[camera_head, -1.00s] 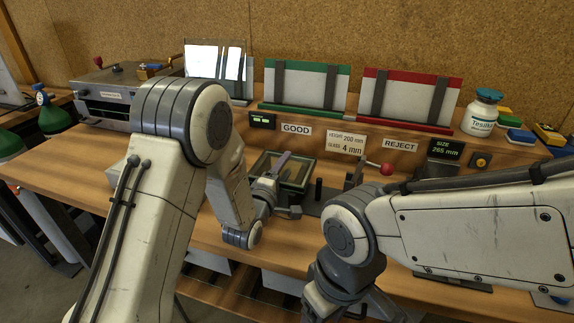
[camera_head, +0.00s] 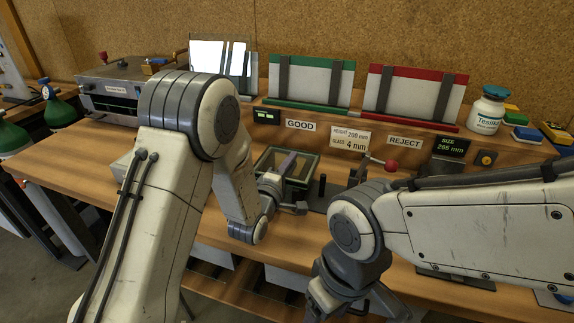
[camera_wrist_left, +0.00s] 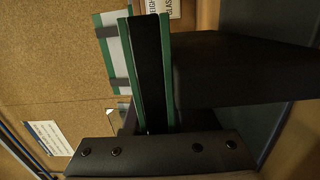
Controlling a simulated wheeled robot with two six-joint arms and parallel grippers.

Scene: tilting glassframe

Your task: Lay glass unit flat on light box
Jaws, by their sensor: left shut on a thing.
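My left gripper (camera_head: 285,183) is low over the middle of the bench, beyond my left arm. It is shut on the glass unit (camera_wrist_left: 150,70), which stands edge-on in the left wrist view, with green glass edges around a black strip. A dark finger (camera_wrist_left: 240,70) covers much of the right of that view. In the head view a dark-rimmed glass rectangle (camera_head: 306,167) is at the left gripper; I cannot tell whether it is the held unit or a thing under it. I cannot clearly make out the light box.
Behind stand a rack with bright panes (camera_head: 207,55), a green-edged rack (camera_head: 311,80) and a red-edged rack (camera_head: 412,93). A red-knobbed lever (camera_head: 391,167) stands right of the left gripper. My right arm crosses the right front. A white bottle (camera_head: 487,110) is at right.

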